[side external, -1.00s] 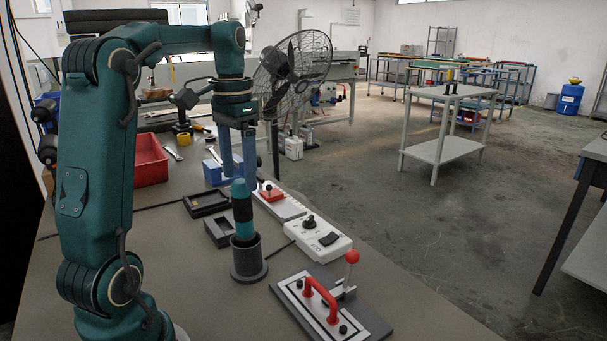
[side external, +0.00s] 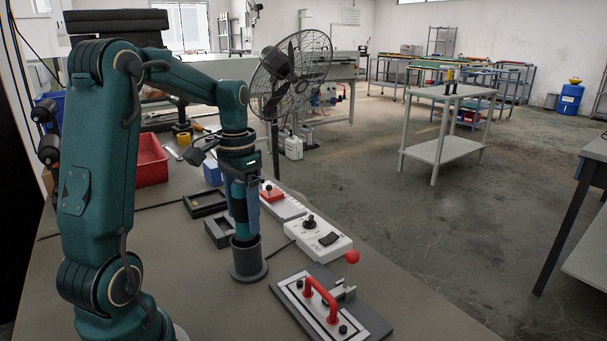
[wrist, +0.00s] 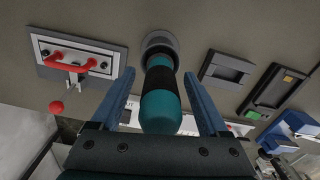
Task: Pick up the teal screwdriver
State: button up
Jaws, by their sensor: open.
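The teal screwdriver (wrist: 160,105) stands upright in a dark grey round holder (side external: 249,262), handle up. In the wrist view its teal and black handle lies between the two blue fingers of my gripper (wrist: 163,88), with a visible gap on each side. The holder's rim (wrist: 160,40) shows beyond the handle. In the side view my gripper (side external: 245,215) points down over the handle, fingers on either side of it and tips a little above the holder. My gripper is open. The screwdriver's shaft is hidden inside the holder.
A plate with a red handle and red-knobbed lever (side external: 330,300) sits right of the holder. A white control box (side external: 318,240) and black trays (side external: 206,202) are close behind. A red bin (side external: 150,160) is at the back left. The bench in front of the holder is clear.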

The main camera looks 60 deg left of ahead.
grip_shut()
jog(key=shift+r, duration=0.15)
